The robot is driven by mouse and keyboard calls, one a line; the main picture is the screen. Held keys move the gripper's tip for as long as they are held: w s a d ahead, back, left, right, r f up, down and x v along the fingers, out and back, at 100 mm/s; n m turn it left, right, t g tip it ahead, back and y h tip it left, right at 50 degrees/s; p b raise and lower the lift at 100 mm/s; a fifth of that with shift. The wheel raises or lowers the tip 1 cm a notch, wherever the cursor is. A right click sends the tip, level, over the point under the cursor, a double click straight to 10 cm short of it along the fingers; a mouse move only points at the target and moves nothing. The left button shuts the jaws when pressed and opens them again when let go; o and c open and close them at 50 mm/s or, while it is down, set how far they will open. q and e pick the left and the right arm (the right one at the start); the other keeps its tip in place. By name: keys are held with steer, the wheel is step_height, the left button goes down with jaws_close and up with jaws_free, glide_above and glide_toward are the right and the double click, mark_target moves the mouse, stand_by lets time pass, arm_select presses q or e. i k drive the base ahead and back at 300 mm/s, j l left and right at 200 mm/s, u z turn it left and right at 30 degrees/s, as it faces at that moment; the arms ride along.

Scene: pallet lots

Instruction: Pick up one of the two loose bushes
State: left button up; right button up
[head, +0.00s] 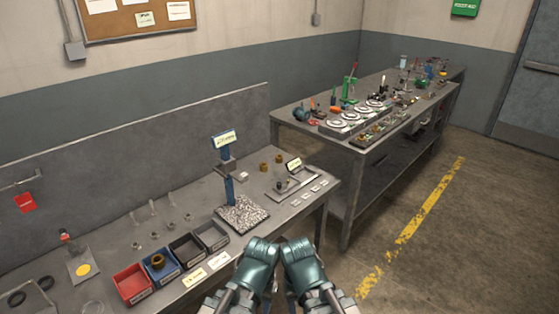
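Two small brass-coloured bushes stand apart on the near bench, one (264,168) just behind the dark gauge fixture and the other (279,158) a little farther back and right. A similar brass piece (157,262) sits in the blue bin (163,268). My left gripper (262,243) and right gripper (294,243) are side by side at the bottom middle, in front of the bench's front edge, well short of the bushes. Their fingers are seen from behind and foreshortened, so I cannot tell whether they are open or shut. No held object shows.
A granite-based stand (242,213) with a blue post rises left of the bushes. A gauge fixture on a tray (291,186) lies before them. Red (133,284) and grey bins stand left. A second, cluttered bench (300,128) is behind right. The floor at right is clear.

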mark_target(278, 158)
steer(key=i+l+u, duration=0.1)
steer(key=i+l, duration=0.2)
steer(key=i+l+u, duration=0.15)
steer(key=i+l, duration=0.15)
steer(key=i+l+u, duration=0.1)
steer(key=i+l, duration=0.3)
steer(key=i+l+u, duration=0.15)
steer(key=i+l, duration=0.2)
steer(key=i+l+u, duration=0.1)
steer(key=i+l, duration=0.2)
steer(key=l, duration=0.15)
steer(key=i+l+u, duration=0.1)
steer(key=i+l, duration=0.15)
steer(key=l, duration=0.2)
steer(key=i+l+u, duration=0.15)
steer(key=i+l, duration=0.15)
steer(key=l, duration=0.15)
steer(key=i+l+u, duration=0.1)
steer(key=l, duration=0.4)
steer(key=i, duration=0.1)
